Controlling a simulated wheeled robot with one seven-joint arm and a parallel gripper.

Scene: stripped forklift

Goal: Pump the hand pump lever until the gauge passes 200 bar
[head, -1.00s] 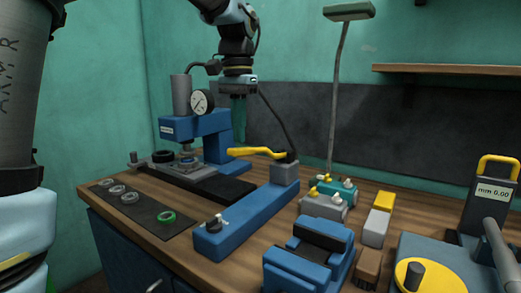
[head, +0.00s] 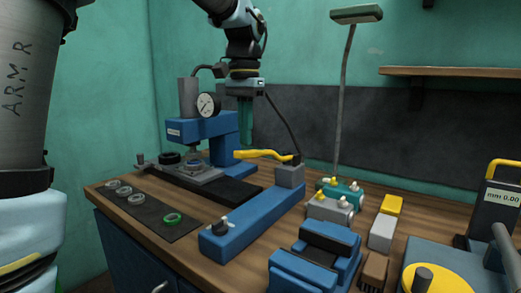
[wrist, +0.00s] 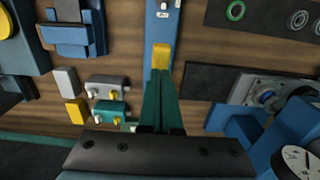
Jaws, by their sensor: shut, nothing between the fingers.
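The hand pump has a long blue body (head: 250,219) and a grey block (head: 290,175) at its far end. Its yellow lever (head: 265,156) runs nearly level from the block toward the left. My gripper (head: 245,138) points down with its green fingers shut and empty, above and behind the lever's outer end. In the wrist view, the closed fingertips (wrist: 160,73) appear beside the yellow lever end (wrist: 161,57); I cannot tell if they touch. The round gauge (head: 208,105) is on the blue press (head: 195,127); its reading is too small to tell.
A dark mat (head: 150,212) with several rings lies at the left. A blue vise (head: 315,262), valve blocks (head: 330,208) and a lamp post (head: 344,100) stand to the right. A hose runs behind the lever.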

